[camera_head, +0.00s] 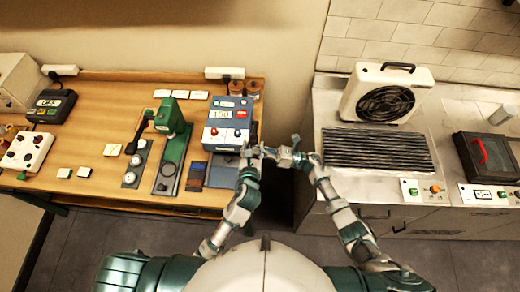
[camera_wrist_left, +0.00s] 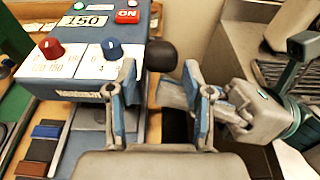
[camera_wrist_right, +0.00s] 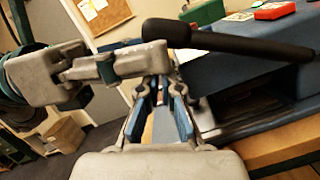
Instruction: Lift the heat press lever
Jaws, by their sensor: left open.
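The heat press (camera_head: 228,115) is a blue and white box with a "150" display, red and blue knobs and an ON button. It also shows in the left wrist view (camera_wrist_left: 90,45). Its black lever (camera_wrist_right: 235,42) runs along its right side, with a rounded end (camera_wrist_left: 162,56). My left gripper (camera_wrist_left: 162,95) is open, and the lever end appears between and beyond its fingertips; contact cannot be told. My right gripper (camera_wrist_right: 159,88) is beside the left one, below the lever in its own view. Its fingers are close together, with nothing clear between them.
A green press (camera_head: 172,140) stands left of the heat press on the wooden table (camera_head: 105,130). A floor gap separates this table from the grey counter (camera_head: 370,185) with a fan unit (camera_head: 384,95). My two grippers are very close to each other.

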